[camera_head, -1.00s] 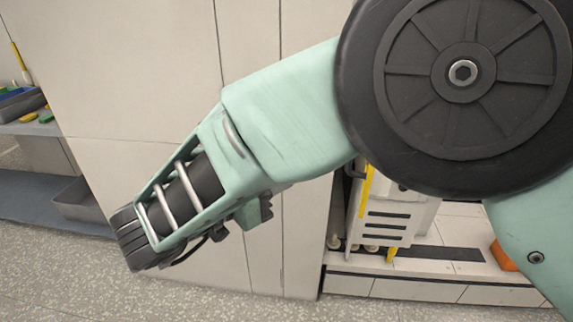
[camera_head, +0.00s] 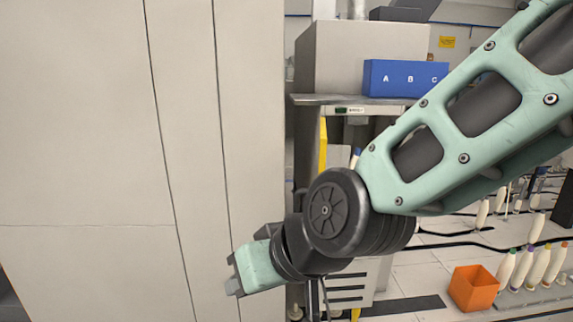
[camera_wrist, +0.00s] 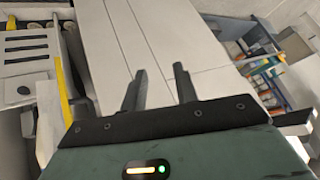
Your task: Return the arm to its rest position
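My gripper shows in the wrist view (camera_wrist: 160,88) with its two dark fingers apart and nothing between them. Behind the fingers is a pale panelled surface. In the head view my green arm comes in from the upper right and bends at a dark round joint. The end of the arm points to the lower left, in front of the pale panels. The gripper's fingers are not clear in the head view.
Tall pale panels (camera_head: 90,120) fill the left. A blue box marked A B C (camera_head: 405,78) sits on a machine at the back. An orange bin (camera_head: 474,288) and several bobbins (camera_head: 540,266) stand at the lower right. Shelves (camera_wrist: 262,62) show at the right in the wrist view.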

